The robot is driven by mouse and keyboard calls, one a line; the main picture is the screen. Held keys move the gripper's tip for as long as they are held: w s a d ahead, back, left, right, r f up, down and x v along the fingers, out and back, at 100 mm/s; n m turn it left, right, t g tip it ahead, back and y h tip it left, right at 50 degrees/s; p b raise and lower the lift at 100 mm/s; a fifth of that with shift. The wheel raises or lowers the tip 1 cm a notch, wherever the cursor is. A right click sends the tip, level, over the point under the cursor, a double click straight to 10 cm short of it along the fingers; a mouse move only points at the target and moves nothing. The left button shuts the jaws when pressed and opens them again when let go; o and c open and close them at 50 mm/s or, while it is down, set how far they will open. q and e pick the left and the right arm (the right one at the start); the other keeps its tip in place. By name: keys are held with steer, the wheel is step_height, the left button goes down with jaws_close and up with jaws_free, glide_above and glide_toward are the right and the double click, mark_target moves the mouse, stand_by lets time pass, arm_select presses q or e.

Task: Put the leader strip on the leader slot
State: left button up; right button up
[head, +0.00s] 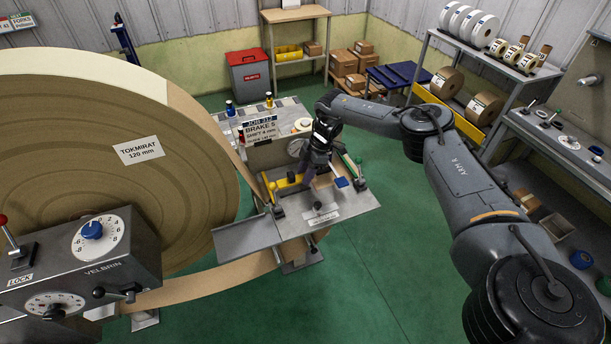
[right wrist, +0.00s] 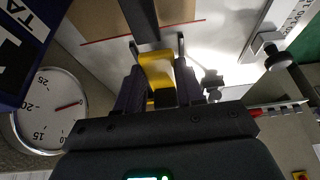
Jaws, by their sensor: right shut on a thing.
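My right gripper (head: 318,168) is low over the small steel work table (head: 345,200) in the head view. In the right wrist view its two dark fingers (right wrist: 158,88) are shut on a yellow piece (right wrist: 157,66) with a black lower part. I cannot tell whether this piece belongs to the leader strip. A brown sheet (right wrist: 100,18) with a red line along its edge lies just beyond the fingertips. A blue tab (head: 341,183) shows beside the gripper in the head view. I cannot make out the leader slot. My left gripper is not in view.
A large brown paper roll (head: 95,165) fills the left, behind a control box (head: 90,260) with dials. A job sign (head: 262,128) and a round gauge (right wrist: 48,110) stand close to the gripper. A shelf with tape rolls (head: 446,82) is at right. Green floor is open between.

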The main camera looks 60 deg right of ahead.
steer(key=shift+f, duration=0.6)
steer(key=shift+f, duration=0.1)
steer(key=shift+f, duration=0.15)
steer(key=shift+s+d+f, duration=0.15)
steer(key=shift+d+f, duration=0.05)
steer(key=shift+f, duration=0.3)
steer(key=o, duration=1)
steer(key=shift+f, duration=0.1)
steer(key=shift+o, duration=0.2)
steer(key=shift+r, duration=0.3)
steer(key=p+v, duration=0.1)
steer(key=v, duration=1.1)
steer(key=shift+a+r, duration=0.25)
steer(key=shift+r, duration=0.3)
